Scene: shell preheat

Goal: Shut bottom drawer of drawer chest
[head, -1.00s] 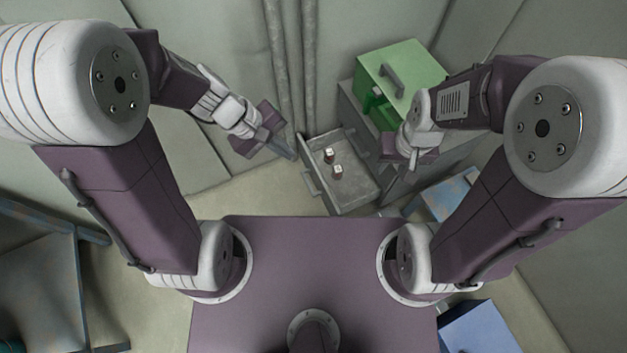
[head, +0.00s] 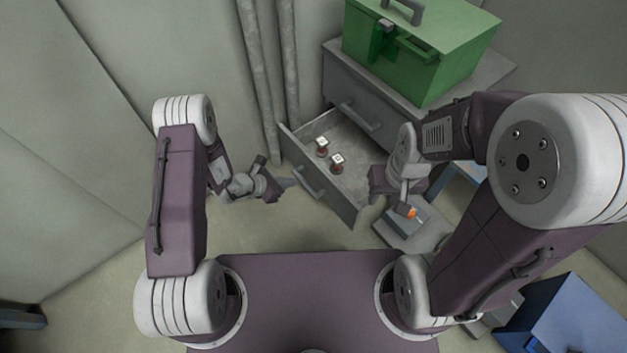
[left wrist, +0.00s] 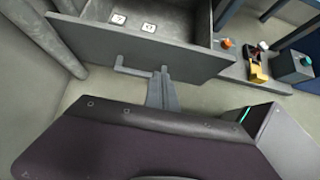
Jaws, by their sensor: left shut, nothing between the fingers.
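The grey drawer chest (head: 345,84) stands at the back, in the upper right of the head view. Its bottom drawer (head: 352,206) is pulled out, with two small red-and-white items (head: 337,162) inside. The drawer's front panel (left wrist: 112,50) and bar handle (left wrist: 135,70) show in the left wrist view. My left gripper (head: 290,183) is shut and empty, its fingertips close to the drawer front by the handle. I cannot tell whether they touch. My right gripper (head: 405,205) is to the right of the open drawer; its fingers are not clear enough to judge.
A green box (head: 420,60) with a handle sits on the chest. Pipes (head: 262,80) run up the wall left of the drawer. A grey platform with an orange button (head: 411,212) lies right of the drawer. A blue box (head: 565,318) stands at lower right. Floor left of the drawer is clear.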

